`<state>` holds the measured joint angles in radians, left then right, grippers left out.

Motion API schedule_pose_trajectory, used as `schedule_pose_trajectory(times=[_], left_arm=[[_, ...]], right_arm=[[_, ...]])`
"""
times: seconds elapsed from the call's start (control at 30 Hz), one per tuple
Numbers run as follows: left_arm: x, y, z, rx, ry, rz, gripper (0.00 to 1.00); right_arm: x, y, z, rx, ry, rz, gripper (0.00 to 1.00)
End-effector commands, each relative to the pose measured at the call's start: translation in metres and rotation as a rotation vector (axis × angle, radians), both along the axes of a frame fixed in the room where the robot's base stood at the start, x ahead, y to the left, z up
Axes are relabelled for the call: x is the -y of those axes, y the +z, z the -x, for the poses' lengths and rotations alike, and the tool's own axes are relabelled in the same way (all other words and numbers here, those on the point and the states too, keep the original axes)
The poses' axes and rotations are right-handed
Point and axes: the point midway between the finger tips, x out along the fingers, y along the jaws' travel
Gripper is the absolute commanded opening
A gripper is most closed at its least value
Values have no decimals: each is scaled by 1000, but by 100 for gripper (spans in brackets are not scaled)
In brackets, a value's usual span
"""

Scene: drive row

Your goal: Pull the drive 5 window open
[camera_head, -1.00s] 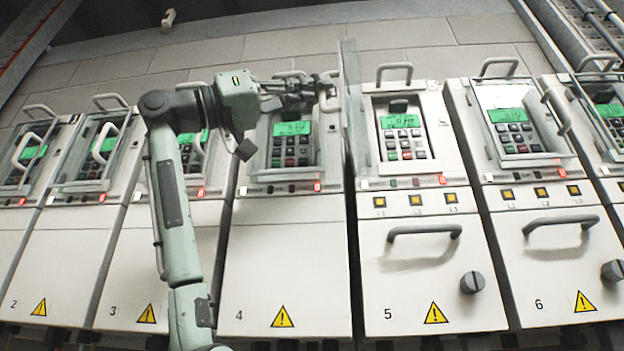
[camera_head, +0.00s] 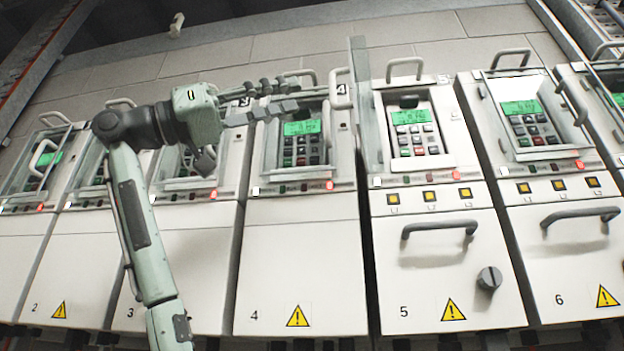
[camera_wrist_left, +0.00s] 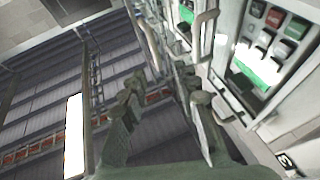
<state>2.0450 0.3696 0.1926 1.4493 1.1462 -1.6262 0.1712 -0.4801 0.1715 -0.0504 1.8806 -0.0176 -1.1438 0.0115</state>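The drive 5 window (camera_head: 363,115) is a clear pane in a pale frame. It stands swung out from the left side of drive 5 (camera_head: 445,255), seen nearly edge-on. Its pale handle (camera_head: 341,89) sticks out to the left. The drive 5 keypad and green display (camera_head: 411,117) are uncovered. My left gripper (camera_head: 284,97) is left of the handle, in front of the upper part of drive 4, with a gap to the handle. Its fingers are apart and empty, as the left wrist view (camera_wrist_left: 165,120) also shows. My right gripper is not in view.
Drive 4 (camera_head: 300,265) stands left of drive 5, and drive 6 (camera_head: 560,255) stands right of it with its own handled window (camera_head: 532,120). Drive 5 also has a dark drawer handle (camera_head: 440,228) and a round knob (camera_head: 489,279) lower down.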

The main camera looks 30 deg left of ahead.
Motion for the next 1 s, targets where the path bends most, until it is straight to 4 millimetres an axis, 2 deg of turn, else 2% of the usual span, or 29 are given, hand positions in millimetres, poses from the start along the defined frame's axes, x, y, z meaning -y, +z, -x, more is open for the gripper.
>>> schedule_pose_trajectory(times=[0.1,0.3,1.0], left_arm=[[-15,-8,12,0,3,0,30],[-27,-15,23,-2,1,-1,30],[-29,-16,24,-1,0,-1,30]], right_arm=[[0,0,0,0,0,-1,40],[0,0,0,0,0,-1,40],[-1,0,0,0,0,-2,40]])
